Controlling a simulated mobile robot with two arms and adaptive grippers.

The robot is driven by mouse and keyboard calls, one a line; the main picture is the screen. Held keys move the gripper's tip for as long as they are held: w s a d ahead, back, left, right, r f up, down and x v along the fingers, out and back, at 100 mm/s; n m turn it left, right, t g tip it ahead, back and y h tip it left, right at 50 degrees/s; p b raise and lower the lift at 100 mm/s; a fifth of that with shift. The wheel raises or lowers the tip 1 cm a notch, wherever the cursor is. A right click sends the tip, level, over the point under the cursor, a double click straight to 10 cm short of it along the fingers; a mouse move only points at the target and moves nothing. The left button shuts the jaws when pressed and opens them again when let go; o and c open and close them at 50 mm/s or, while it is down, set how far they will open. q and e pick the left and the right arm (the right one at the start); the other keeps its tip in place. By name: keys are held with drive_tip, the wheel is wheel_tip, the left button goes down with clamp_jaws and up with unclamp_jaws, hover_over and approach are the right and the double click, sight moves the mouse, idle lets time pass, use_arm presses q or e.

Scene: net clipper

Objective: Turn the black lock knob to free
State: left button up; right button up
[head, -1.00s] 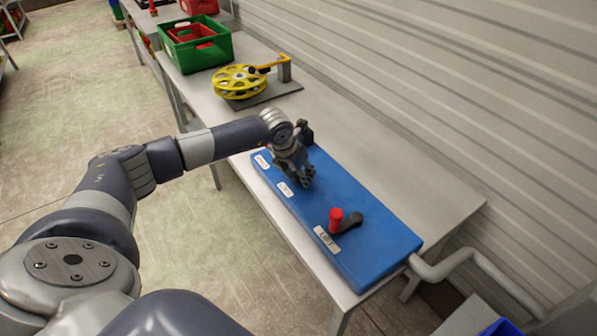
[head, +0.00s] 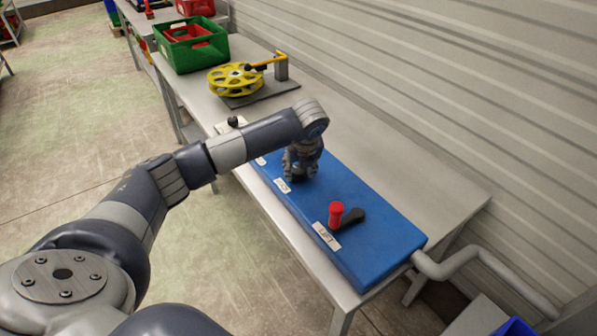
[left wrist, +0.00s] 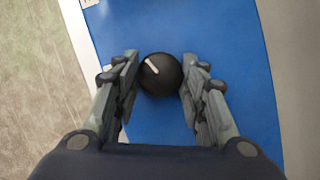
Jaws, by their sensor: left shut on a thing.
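The black lock knob (left wrist: 160,75) is round with a white line on its top that points to the upper left in the left wrist view. It stands on the blue panel (left wrist: 245,100). My left gripper (left wrist: 160,78) is shut on the knob, with one finger on each side. In the head view, my left gripper (head: 298,176) points down onto the middle of the blue panel (head: 385,243), and it hides the knob there. A white label (head: 282,185) is beside it, too small to read. My right gripper is not in view.
A red-topped black crank (head: 337,214) with a "LIFT" label stands on the near part of the panel. A black ball (head: 232,121) shows beyond my arm. A yellow reel (head: 236,79) and green crate (head: 190,45) are farther along the grey table (head: 440,190).

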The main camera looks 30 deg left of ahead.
use_arm(q)
drive_tip(key=shift+n, duration=0.7)
drive_tip(key=o, duration=1.1)
drive_tip(key=shift+c, duration=0.2)
drive_tip(key=shift+r, duration=0.1)
drive_tip(key=v, duration=1.1)
drive_tip(key=shift+d+r+g, duration=0.25)
drive_tip(key=shift+r+g, duration=0.05)
drive_tip(key=shift+r, duration=0.1)
drive_tip(key=shift+w+f, duration=0.1)
